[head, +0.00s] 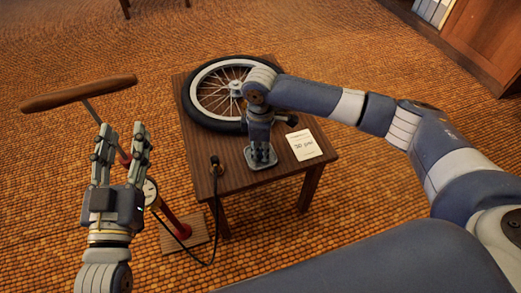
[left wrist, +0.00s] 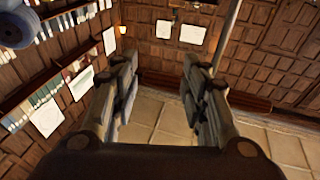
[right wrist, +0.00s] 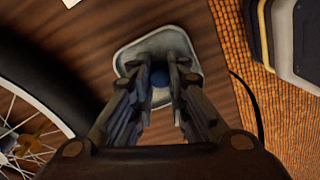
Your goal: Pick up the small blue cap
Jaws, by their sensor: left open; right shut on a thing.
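The small blue cap (right wrist: 159,79) shows in the right wrist view between the fingertips of my right gripper (right wrist: 160,72), which is shut on it. The cap is over a small pale grey tray (right wrist: 126,58) on the wooden table; I cannot tell whether it is lifted off the tray. In the head view my right gripper (head: 261,150) points down at the tray (head: 252,165), and the cap is hidden there. My left gripper (head: 119,138) is open and empty, raised left of the table. The left wrist view shows only the room between its fingers (left wrist: 158,75).
A spoked wheel with a black tyre (head: 192,112) lies on the table (head: 225,183). A white card (head: 303,145) lies to the right of the tray. A hose end (head: 215,163) stands at the left edge. A floor pump with a wooden handle (head: 75,94) stands left of the table.

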